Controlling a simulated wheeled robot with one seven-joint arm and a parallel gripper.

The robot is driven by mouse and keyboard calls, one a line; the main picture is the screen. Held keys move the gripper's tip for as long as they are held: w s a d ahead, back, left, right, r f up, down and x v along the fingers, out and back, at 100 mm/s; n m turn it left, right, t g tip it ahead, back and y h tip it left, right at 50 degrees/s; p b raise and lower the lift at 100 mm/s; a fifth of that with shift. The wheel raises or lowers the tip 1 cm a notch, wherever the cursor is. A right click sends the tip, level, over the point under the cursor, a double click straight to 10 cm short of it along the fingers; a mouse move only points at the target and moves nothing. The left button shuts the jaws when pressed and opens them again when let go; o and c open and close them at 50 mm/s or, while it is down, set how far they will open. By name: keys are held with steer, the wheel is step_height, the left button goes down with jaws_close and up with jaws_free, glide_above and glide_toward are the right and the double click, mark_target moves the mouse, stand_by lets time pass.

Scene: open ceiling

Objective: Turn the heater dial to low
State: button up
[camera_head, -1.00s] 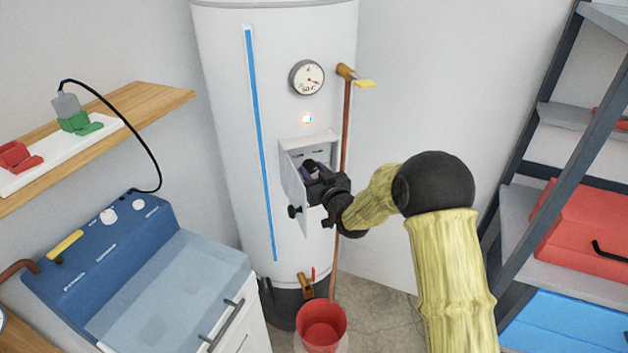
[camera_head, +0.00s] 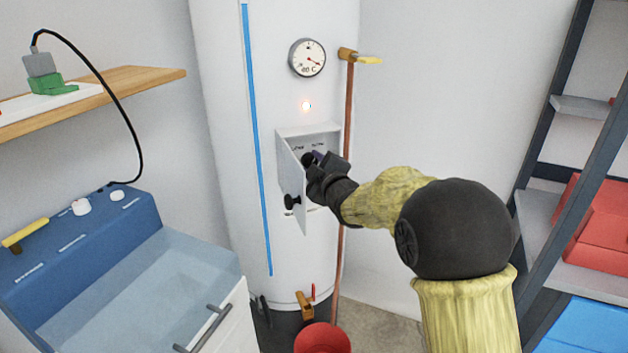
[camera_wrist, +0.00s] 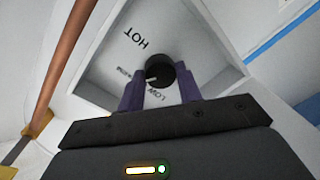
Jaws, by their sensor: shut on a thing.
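The heater dial (camera_wrist: 160,73) is a black round knob with a white pointer mark, inside a recessed box (camera_wrist: 205,40) with the labels HOT, a blurred middle one, and LOW. In the wrist view the pointer is toward the side between the middle label and LOW. My gripper (camera_wrist: 160,92) has its two purple fingers shut on the dial, one on each side. In the head view my gripper (camera_head: 318,160) reaches into the box on the white heater (camera_head: 225,120) and hides most of the dial.
The box's small door (camera_head: 293,190) with a black knob hangs open left of my gripper. A copper pipe (camera_head: 347,115) runs down to the right. A round gauge (camera_head: 307,58) and a small light (camera_head: 306,106) are above. A red bucket (camera_head: 322,340) stands below.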

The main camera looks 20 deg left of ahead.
steer(key=shift+s+a+f+n+t+h+b, duration=0.1)
steer(key=shift+n+t+h+b, duration=0.2)
steer(key=shift+n+b, duration=3.45)
steer(key=shift+f+n+t+h+b, duration=0.1)
steer(key=shift+n+t+h+b, duration=0.15)
steer(key=shift+n+b, duration=3.45)
steer(key=shift+m+b, duration=0.95)
steer(key=shift+b, duration=0.05)
steer(key=o, duration=1)
steer(key=shift+r, duration=0.1)
steer(key=b+v, duration=0.5)
steer(key=v, duration=1.2)
steer(key=shift+s, duration=0.15)
